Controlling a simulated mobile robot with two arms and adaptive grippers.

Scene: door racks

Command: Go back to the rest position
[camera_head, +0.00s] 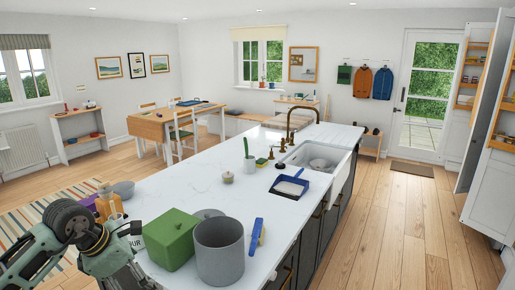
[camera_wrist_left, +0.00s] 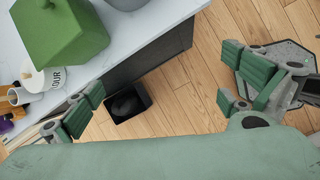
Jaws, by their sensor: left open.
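My left arm comes in at the bottom left of the head view, beside the near left edge of the white island counter (camera_head: 190,190). My left gripper (camera_wrist_left: 168,100) is open in the left wrist view, with its two green-padded fingers wide apart and nothing between them. It is low beside the counter, over the floor. In the head view the gripper is partly cut off at the bottom edge. A green box with a lid (camera_head: 171,238) stands on the counter near it, apart from the fingers; it also shows in the left wrist view (camera_wrist_left: 62,35). My right gripper is not in view.
A grey pot (camera_head: 219,252), a blue brush (camera_head: 257,234) and a blue dustpan (camera_head: 289,187) are on the counter. A white flour canister (camera_wrist_left: 45,80) stands near the green box. A black bin (camera_wrist_left: 128,104) is on the floor. The wooden floor (camera_head: 400,230) at right is clear.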

